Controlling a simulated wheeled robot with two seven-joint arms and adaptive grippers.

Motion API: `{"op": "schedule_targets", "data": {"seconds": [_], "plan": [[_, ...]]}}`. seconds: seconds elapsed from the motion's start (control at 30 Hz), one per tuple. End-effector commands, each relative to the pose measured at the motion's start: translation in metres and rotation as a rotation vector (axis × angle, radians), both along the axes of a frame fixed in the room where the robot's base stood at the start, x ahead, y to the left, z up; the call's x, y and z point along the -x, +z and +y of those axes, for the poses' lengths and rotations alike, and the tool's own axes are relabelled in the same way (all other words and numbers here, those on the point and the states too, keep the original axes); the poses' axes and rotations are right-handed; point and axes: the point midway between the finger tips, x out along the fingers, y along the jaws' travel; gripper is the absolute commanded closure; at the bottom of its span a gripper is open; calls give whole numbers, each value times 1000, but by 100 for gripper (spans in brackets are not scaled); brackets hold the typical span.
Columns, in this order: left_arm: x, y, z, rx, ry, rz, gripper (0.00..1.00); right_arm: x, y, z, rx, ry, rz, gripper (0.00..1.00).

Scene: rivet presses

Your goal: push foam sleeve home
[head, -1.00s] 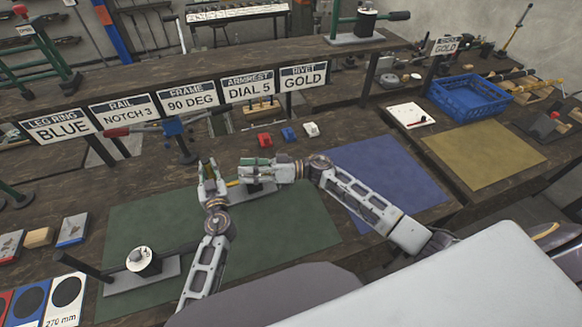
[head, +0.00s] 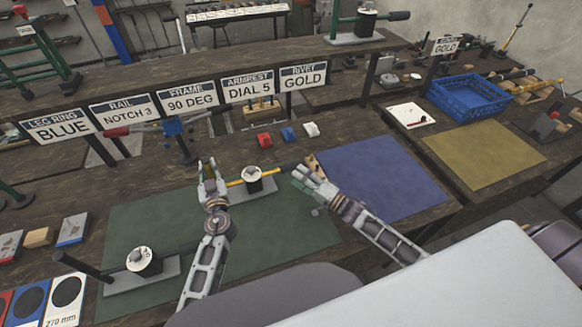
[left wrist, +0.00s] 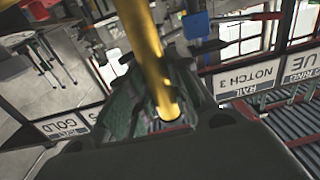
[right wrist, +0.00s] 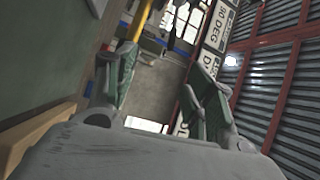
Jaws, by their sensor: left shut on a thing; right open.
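The bar leads right to a round white dial with a black top (head: 253,177) on a grey base plate. A dark sleeve-like length (head: 283,168), possibly the foam sleeve, extends right from the dial toward my right gripper; how far it is seated cannot be told. My right gripper (head: 302,174) is open and empty, right of the dial. In the right wrist view its fingers (right wrist: 160,95) are apart.
A similar dial unit (head: 143,262) with a dark grip stands front left on the green mat (head: 290,225). A wooden block (head: 312,161) is close behind my right gripper. Red, blue and white blocks (head: 288,134) lie behind. The blue mat (head: 380,175) is clear.

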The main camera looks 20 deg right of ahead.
Motion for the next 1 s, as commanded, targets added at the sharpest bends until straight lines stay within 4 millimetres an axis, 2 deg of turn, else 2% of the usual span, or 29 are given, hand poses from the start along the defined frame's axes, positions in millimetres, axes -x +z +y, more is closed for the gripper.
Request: {"op": "schedule_targets", "data": {"seconds": [0.1,0.33,1.0], "plan": [[0,0,0,1,0,1,100,8,-19,-20,-47,-59,79,46],[0,0,0,1,0,1,100,17,-37,-42,-100,-123,159,46],[0,0,0,2,0,1,100,12,-39,-42,-107,-131,168,46]]}}
